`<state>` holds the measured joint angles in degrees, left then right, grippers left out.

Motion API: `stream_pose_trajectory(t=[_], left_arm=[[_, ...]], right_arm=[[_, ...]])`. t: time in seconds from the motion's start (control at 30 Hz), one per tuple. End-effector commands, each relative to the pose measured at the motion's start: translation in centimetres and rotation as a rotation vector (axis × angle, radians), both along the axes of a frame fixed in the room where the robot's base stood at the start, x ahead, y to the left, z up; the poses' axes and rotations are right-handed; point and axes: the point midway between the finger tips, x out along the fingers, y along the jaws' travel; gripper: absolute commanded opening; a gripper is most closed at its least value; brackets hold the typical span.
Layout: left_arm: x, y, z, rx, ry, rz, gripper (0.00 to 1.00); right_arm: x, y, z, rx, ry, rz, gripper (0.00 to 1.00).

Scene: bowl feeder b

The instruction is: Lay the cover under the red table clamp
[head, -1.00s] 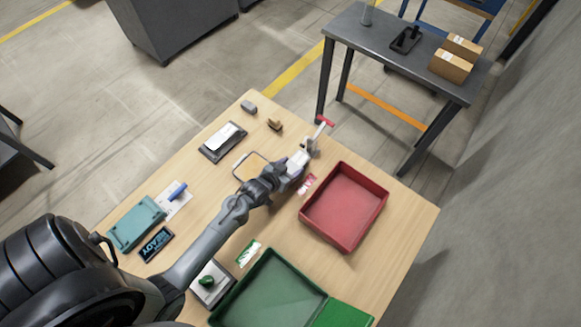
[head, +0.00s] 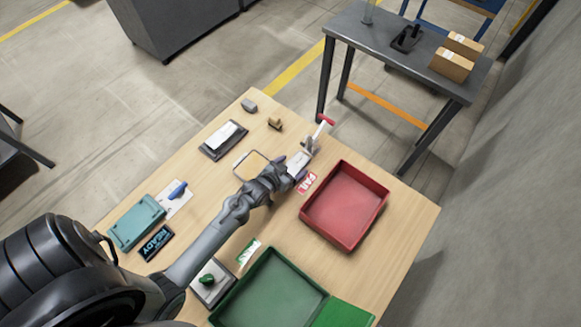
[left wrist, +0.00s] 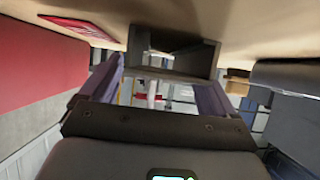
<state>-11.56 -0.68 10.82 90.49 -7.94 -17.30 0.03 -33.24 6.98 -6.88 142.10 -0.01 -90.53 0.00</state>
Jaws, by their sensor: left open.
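The red-handled table clamp (head: 325,120) stands at the far edge of the wooden table; its red handle (left wrist: 150,97) also shows in the left wrist view, beyond the fingers. My left gripper (head: 293,169) is open, low over the table just short of the clamp. A pale flat piece (head: 298,164), which may be the cover, lies between or just ahead of the fingertips, on the near side of the clamp. In the left wrist view a dark, box-like shape (left wrist: 180,62) sits between the spread fingers. I cannot tell whether the piece is under the clamp. My right gripper is not in view.
A red tray (head: 384,192) stands close to the right of the gripper, with a red-and-white label (head: 307,183) beside it. A green tray (head: 228,307) is nearer. A framed tan pad (head: 237,170), a dark plate (head: 209,149) and a teal holder (head: 135,225) lie leftward.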

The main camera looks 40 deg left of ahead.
Motion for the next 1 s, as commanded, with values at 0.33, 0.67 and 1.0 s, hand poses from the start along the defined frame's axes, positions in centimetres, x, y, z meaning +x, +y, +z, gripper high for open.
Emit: stream_pose_trajectory(t=[0.33,0.67,1.0], left_arm=[[-2.2,0.0,1.9,0.002,0.009,0.001,0.89],[-7.6,-0.3,5.1,0.002,0.008,0.0,0.89],[-10.4,-0.8,6.9,0.004,0.024,-0.006,0.89]], right_arm=[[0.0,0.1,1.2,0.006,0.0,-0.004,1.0],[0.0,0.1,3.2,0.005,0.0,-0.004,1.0],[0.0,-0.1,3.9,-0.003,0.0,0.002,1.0]])
